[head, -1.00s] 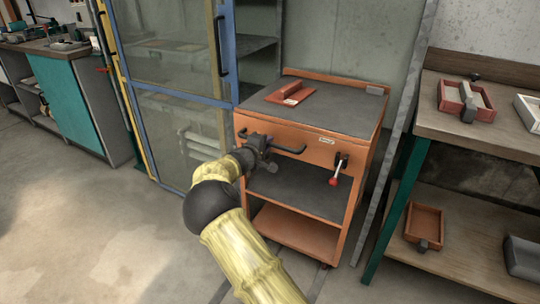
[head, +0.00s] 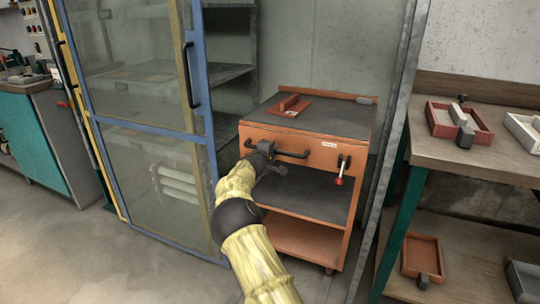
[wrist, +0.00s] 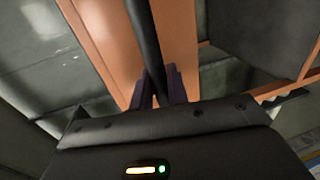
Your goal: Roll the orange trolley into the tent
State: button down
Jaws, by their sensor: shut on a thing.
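The orange trolley (head: 272,237) stands upright in the middle of the head view, with a dark top and a dark middle shelf. It is between a blue-framed glass door and a grey metal post, in front of a grey-green back panel. My gripper (head: 263,160) is shut on the black handle bar (head: 293,154) across the trolley's front, near its left end. In the wrist view the handle (wrist: 147,45) runs between the two dark fingers (wrist: 160,88).
The blue-framed glass door (head: 162,110) is close at the left. The grey post (head: 392,130) and a workbench (head: 475,155) with trays are close at the right. Open floor (head: 110,265) is at the front left.

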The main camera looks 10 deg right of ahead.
jog(key=shift+w+a, duration=0.25)
jog(key=shift+a, duration=0.2)
jog(key=c, duration=1.4)
grip_release()
jog(key=shift+w, duration=0.1)
jog(key=shift+c, duration=0.2)
jog(key=shift+d, duration=0.35)
jog(key=b+v, duration=0.1)
jog(key=v, duration=1.6)
jog(key=shift+s+b, duration=0.3)
jog(key=shift+b, duration=0.05)
jog(key=shift+a+r, duration=0.1)
jog(key=shift+a, duration=0.05)
